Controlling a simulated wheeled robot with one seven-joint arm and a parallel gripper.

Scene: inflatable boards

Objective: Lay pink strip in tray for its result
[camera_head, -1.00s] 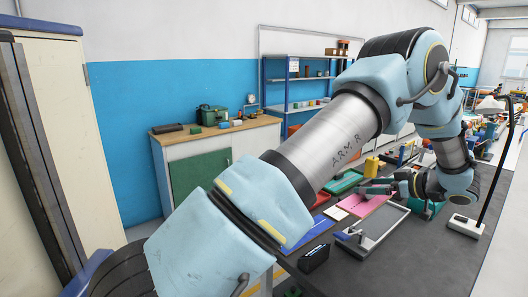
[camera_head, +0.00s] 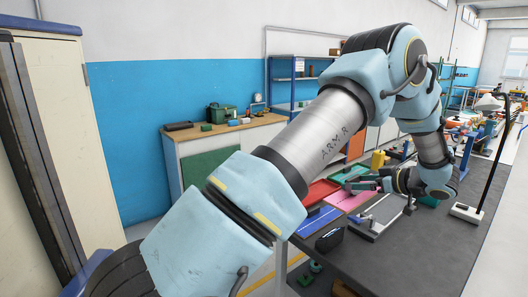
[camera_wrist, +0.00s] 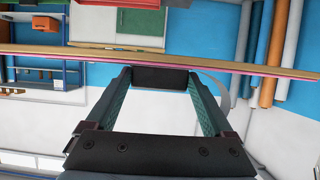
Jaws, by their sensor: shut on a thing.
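In the head view a flat pink strip (camera_head: 348,198) shows on or just above the dark bench, partly behind my gripper (camera_head: 368,186). My gripper points left, level and low over the bench. In the wrist view my gripper (camera_wrist: 162,78) has its teal-lined fingers around a small dark block (camera_wrist: 160,77). A long thin edge with a pink underside (camera_wrist: 250,68) crosses just past the fingertips; whether it joins the block is hidden. A grey-rimmed tray (camera_head: 378,222) lies to the right of the pink strip, with a small blue thing at its left end.
A red tray (camera_head: 318,191), a green tray (camera_head: 349,174) and a blue board (camera_head: 316,221) lie around the strip. A black case (camera_head: 329,240) sits at the front edge. A yellow bottle (camera_head: 378,160) stands behind; a lamp base (camera_head: 466,213) is right. The bench's right front is clear.

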